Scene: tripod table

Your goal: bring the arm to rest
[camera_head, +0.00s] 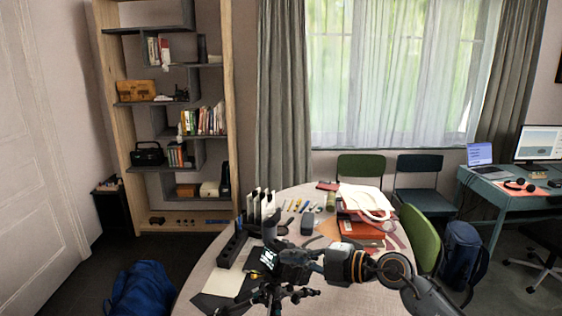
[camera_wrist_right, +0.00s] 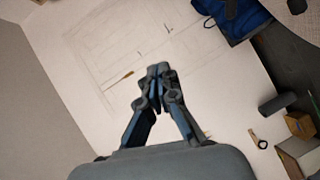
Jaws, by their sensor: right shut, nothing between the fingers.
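My right arm reaches in from the lower right of the head view, over the near part of the round table (camera_head: 205,268). Its gripper (camera_head: 258,266) points left above the tabletop, among dark objects that make its outline hard to read. In the right wrist view the gripper (camera_wrist_right: 158,72) has its two fingertips together, with nothing between them. Behind the fingertips there is a pale panelled surface. My left gripper is in neither view.
A dark power strip (camera_head: 232,248) and a small black tripod (camera_head: 270,297) are near the gripper. Red books (camera_head: 360,232) are stacked right of it. A green chair (camera_head: 421,238) stands at the right. A blue bag (camera_head: 141,290) lies on the floor left.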

